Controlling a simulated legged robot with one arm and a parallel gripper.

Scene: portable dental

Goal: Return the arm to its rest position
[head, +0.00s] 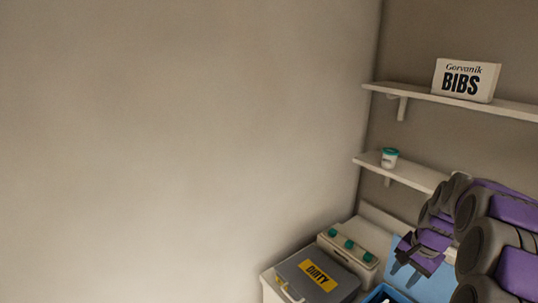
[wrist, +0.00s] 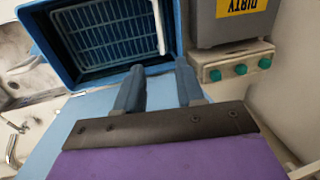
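My gripper (head: 404,275) is at the lower right in the head view, at the end of my purple and grey arm. The arm is bent and reaches in from the right edge. In the wrist view the two fingers of my gripper (wrist: 160,80) stand apart with nothing held between them. They are over a light blue mat (wrist: 70,125), just short of a blue basket (wrist: 178,30) with a slatted floor. The head view shows the mat (head: 437,288) beside and behind the gripper.
A grey box labelled DIRTY (head: 318,277) stands left of the gripper, near a white unit with green knobs (head: 348,250). Above, a lower shelf (head: 410,175) holds a small green-lidded cup (head: 389,158); an upper shelf (head: 510,107) holds a BIBS box (head: 465,80).

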